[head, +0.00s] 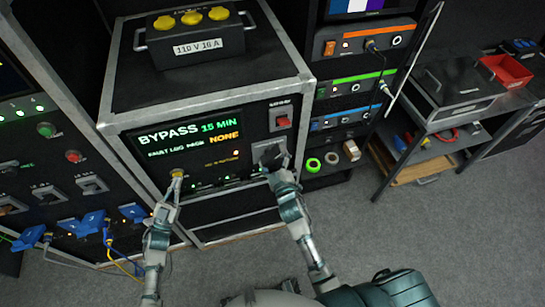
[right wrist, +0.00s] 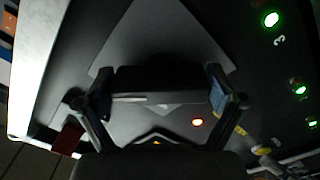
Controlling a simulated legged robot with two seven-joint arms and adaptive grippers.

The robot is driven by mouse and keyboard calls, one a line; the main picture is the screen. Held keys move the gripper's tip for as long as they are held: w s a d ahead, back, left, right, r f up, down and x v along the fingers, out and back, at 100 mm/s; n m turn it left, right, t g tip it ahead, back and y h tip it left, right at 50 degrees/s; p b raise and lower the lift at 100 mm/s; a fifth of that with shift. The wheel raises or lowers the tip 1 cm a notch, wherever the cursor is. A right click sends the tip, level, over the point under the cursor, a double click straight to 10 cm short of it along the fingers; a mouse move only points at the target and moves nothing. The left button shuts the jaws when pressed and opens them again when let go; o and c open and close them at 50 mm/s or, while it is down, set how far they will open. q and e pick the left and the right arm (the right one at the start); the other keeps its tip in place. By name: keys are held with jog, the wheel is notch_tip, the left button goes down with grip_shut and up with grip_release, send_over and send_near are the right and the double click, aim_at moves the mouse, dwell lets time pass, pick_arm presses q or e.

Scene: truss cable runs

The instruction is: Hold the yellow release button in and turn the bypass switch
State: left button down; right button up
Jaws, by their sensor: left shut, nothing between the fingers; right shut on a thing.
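The bypass switch is a black handle on a grey plate (head: 257,157). In the right wrist view the black handle (right wrist: 155,84) sits between both fingers, in front of the grey plate (right wrist: 160,35). My right gripper (head: 273,157) is shut on this handle. My left gripper (head: 177,177) is shut and empty, its tips at the yellow release button on the left of the same panel. The tips mostly cover the button; a bit of yellow shows in the right wrist view (right wrist: 262,150). I cannot tell how far in it is.
The panel's display (head: 190,135) reads "BYPASS 15 MIN" and "NONE". A red switch (head: 282,122) sits above the bypass switch. A black box with yellow caps (head: 195,40) stands on top. Blue plugs and cables (head: 92,222) are at left; a shelf cart (head: 455,100) is at right.

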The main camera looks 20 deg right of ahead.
jog(key=shift+s+f, duration=0.1)
jog(key=shift+f, duration=0.35)
jog(key=o, duration=0.8)
jog(key=s, duration=1.1)
jog(key=shift+s+r, duration=0.2)
jog(key=shift+s, duration=0.2)
pick_arm(q)
jog(key=shift+s+p, duration=0.5)
jog(key=shift+s, duration=0.4)
pick_arm(e)
jog(key=shift+r, duration=0.6)
